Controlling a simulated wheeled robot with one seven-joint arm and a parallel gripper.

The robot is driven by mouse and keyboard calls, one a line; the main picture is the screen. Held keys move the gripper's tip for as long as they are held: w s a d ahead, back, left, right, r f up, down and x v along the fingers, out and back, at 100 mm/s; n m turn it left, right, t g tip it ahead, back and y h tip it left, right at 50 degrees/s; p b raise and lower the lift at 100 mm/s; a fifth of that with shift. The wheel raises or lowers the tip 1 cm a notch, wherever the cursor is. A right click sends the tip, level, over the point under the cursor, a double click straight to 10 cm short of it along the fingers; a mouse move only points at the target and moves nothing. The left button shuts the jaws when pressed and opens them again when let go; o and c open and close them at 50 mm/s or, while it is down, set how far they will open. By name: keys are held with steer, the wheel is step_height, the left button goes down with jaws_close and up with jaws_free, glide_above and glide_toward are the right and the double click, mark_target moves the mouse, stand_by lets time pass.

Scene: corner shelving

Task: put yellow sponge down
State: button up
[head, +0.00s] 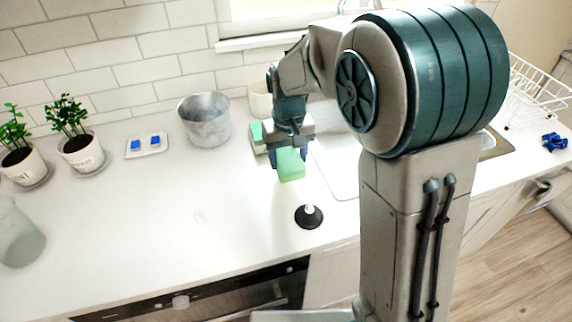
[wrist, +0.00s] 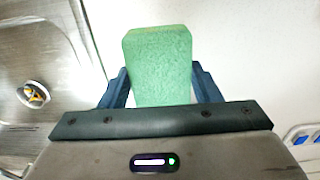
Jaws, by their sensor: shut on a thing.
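My gripper (head: 290,150) is shut on a green block that looks like a sponge (head: 291,167). In the wrist view the green sponge (wrist: 160,62) sits upright between the two blue fingers of my gripper (wrist: 160,88), with a slightly yellowish top edge. I see no plainly yellow sponge. In the head view the held sponge is over the white counter (head: 190,225), left of the sink area. I cannot tell whether it touches the counter.
A metal pot (head: 205,120), a white dish with blue pieces (head: 146,145) and potted plants (head: 82,150) stand to the left. A black plunger-like object (head: 309,216) is in front. The counter's middle left is clear.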

mark_target(286, 168)
steer(key=shift+w+a+f, duration=0.15)
steer(key=shift+a, duration=0.1)
steer(key=shift+f, duration=2.05)
steer(key=shift+f, duration=0.1)
steer(key=shift+f, duration=0.15)
steer(key=o, duration=1.1)
step_height(286, 168, up, 13)
steer(key=shift+f, duration=0.15)
